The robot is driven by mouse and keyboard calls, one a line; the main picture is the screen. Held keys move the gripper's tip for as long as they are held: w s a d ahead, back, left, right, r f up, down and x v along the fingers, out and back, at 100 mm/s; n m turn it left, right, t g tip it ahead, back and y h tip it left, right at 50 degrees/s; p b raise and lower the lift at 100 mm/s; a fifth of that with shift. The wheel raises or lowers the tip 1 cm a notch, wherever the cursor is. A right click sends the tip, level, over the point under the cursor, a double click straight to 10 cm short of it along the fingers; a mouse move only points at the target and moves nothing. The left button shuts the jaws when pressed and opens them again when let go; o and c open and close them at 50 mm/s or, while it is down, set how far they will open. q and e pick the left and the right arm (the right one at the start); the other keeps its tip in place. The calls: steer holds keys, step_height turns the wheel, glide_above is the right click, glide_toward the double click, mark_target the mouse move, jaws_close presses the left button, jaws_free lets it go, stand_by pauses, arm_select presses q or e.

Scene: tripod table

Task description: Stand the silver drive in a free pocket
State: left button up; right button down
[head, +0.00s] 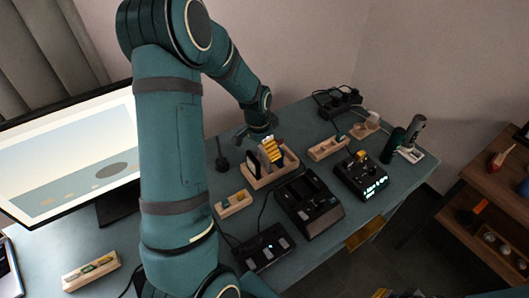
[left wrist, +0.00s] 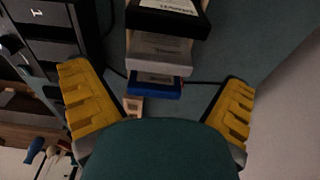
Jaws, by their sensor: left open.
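A wooden pocketed rack (head: 262,183) stands on the teal table, with a drive with a pale face and dark edge (head: 252,163) upright at its left end. My left gripper (head: 271,150) is over the rack, its yellow fingers hiding part of it. In the left wrist view the gripper (left wrist: 154,76) is open, with one finger on each side. Between and ahead of the fingers, a black drive (left wrist: 166,20), the silver drive (left wrist: 158,66) and a blue drive (left wrist: 155,85) stand in a row. The fingers appear clear of them. I cannot tell which pockets are free. My right gripper is out of view.
A small wooden holder (head: 234,204), a black dock (head: 309,206) and another black device (head: 264,248) stand in front of the rack. A lit control box (head: 361,177) and a wooden tray (head: 329,148) are to the right. A monitor (head: 70,150) is at left. Cables cross the table.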

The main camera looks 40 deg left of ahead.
arm_select(q)
step_height(320, 180, up, 9)
steer(key=s, duration=0.1)
steer(key=shift+a+f, duration=0.15)
steer(key=shift+f, duration=0.05)
stand_by(0.5)
